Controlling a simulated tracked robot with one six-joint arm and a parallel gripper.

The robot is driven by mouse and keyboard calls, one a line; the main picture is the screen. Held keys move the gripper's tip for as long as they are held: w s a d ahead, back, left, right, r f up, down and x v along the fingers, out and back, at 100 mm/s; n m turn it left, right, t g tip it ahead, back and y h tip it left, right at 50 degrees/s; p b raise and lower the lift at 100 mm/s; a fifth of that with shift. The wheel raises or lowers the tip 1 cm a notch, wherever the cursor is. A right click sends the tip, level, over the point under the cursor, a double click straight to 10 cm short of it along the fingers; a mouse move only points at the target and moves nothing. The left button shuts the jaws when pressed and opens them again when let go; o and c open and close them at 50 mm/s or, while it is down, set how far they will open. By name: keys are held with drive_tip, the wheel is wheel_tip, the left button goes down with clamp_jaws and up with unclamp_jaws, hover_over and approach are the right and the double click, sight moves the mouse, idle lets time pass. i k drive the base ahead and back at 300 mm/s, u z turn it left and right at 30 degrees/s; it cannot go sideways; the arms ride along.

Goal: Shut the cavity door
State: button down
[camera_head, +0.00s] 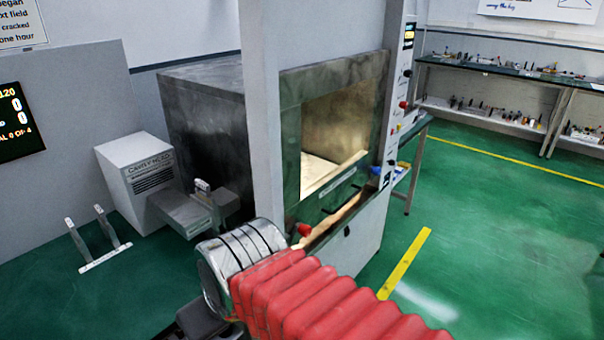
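The cavity (338,125) of the grey generator cabinet is open in the head view, with a lit, tan interior. Below its mouth is a metal strip with a small label and a dark handle (336,197). I cannot tell which part is the door or how it is hinged. My red bellows arm and its chrome cuff reach in from the bottom right.
A white upright post (262,110) stands left of the cavity mouth. A control panel (398,100) with knobs is on its right. A white box (137,182) and a small two-post stand (98,240) are on the floor at left. Green floor (500,240) is open at right.

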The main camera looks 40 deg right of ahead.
sight(311, 206)
drive_tip(key=k, duration=1.35)
drive_tip(key=z, duration=0.55)
drive_tip(key=i, duration=1.75)
drive_tip(key=u, duration=0.1)
